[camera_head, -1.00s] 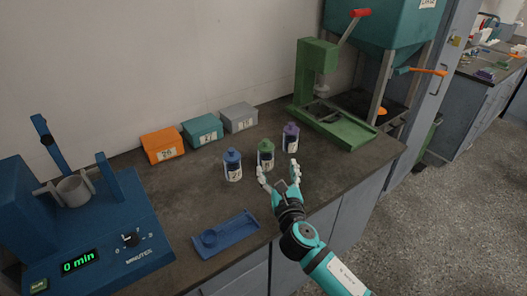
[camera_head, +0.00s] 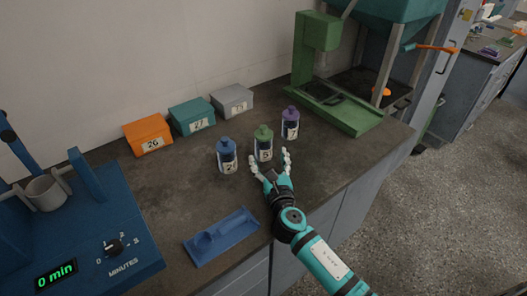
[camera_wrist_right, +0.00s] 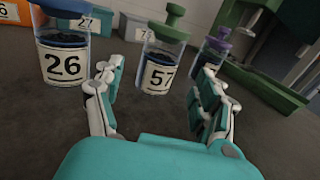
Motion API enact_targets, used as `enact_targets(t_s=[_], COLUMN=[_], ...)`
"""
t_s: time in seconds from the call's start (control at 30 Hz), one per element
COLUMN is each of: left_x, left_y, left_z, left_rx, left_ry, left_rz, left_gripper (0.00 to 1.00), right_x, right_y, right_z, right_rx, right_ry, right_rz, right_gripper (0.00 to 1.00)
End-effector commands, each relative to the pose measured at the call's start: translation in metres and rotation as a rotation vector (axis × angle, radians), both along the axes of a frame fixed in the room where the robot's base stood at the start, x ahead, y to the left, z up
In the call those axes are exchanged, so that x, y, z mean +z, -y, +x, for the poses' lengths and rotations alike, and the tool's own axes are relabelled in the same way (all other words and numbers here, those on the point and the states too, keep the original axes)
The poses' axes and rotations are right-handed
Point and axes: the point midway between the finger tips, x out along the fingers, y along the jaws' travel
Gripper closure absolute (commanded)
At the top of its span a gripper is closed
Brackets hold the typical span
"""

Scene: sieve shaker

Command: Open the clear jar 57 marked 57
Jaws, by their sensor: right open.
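The clear jar 57 (camera_head: 264,148) has a green lid and dark contents and stands upright on the bench, in the middle of a row of jars. In the right wrist view, jar 57 (camera_wrist_right: 160,66) shows its label "57" and its green knobbed lid. My right gripper (camera_head: 270,160) is open and empty, low over the bench on the near side of jar 57. In the wrist view its fingers (camera_wrist_right: 158,98) are spread either side of the jar's lower front, apart from it. My left gripper is not in view.
A blue-lidded jar 26 (camera_head: 226,156) stands left of jar 57, and a purple-lidded jar (camera_head: 290,124) stands right, both close by. Numbered boxes (camera_head: 191,117) are behind. A blue tray (camera_head: 222,237) lies in front left. A green press (camera_head: 335,100) stands at the back right.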

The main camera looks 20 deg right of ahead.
Motion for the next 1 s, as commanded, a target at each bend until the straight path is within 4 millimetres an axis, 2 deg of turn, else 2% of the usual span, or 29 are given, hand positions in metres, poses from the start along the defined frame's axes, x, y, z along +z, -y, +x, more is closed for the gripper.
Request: enact_targets(t_s=[0.17,0.43,0.53,0.77,1.0], left_x=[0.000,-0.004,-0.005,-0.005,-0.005], left_y=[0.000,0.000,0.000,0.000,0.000], left_z=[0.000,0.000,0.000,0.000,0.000], left_rx=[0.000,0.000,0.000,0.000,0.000], left_ry=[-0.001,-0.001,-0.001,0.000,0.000], left_rz=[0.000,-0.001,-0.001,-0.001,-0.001], left_gripper=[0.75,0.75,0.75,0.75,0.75], right_x=[0.002,0.001,0.001,0.001,0.001], right_y=[0.001,0.005,0.005,0.005,0.005], right_z=[0.015,0.057,0.064,0.065,0.065], right_rx=[0.000,0.000,0.000,0.001,0.001], right_ry=[0.000,0.000,0.000,0.000,0.000], right_rz=[0.001,0.001,0.001,0.001,0.000], right_gripper=[0.27,0.27,0.27,0.27,0.56])
